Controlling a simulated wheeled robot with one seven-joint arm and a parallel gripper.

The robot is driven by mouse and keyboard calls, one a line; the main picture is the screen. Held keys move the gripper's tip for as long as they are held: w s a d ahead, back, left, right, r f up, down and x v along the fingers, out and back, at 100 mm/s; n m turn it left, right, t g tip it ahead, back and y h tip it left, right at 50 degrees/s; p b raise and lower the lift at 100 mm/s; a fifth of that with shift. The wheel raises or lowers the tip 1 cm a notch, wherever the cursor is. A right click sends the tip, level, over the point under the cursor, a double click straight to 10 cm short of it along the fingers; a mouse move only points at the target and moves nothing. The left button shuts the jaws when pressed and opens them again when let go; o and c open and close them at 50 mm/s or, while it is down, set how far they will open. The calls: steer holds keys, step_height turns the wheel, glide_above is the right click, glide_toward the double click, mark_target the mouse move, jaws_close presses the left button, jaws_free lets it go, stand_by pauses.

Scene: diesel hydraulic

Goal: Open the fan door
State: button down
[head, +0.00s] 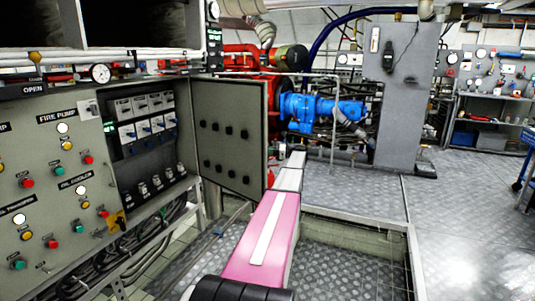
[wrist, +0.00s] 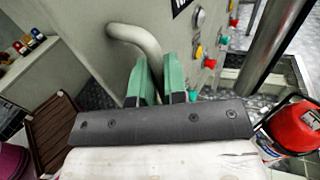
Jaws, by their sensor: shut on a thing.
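In the wrist view, a thick, curved grey handle (wrist: 135,37) stands out from a grey panel face (wrist: 190,60). My gripper's (wrist: 157,80) two green fingers are close together at its lower end, shut on the handle. The fingers hide the gripped part. In the head view my arm reaches forward past an open grey cabinet door (head: 230,135) with several dark knobs. My gripper cannot be made out there. I cannot tell from the views which door carries the handle.
A control panel (head: 45,180) with coloured buttons stands at left. A blue machine (head: 322,110) is ahead, a grey cabinet (head: 402,100) to its right. Metal plate floor (head: 465,230) is clear at right. A red extinguisher (wrist: 297,125) is at right in the wrist view.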

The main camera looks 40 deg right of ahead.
steer(key=shift+w, duration=0.1)
steer(key=c, duration=1.2)
jaws_free()
steer(key=v, duration=1)
steer(key=shift+s+d, duration=0.25)
steer(key=shift+s+d, duration=0.1)
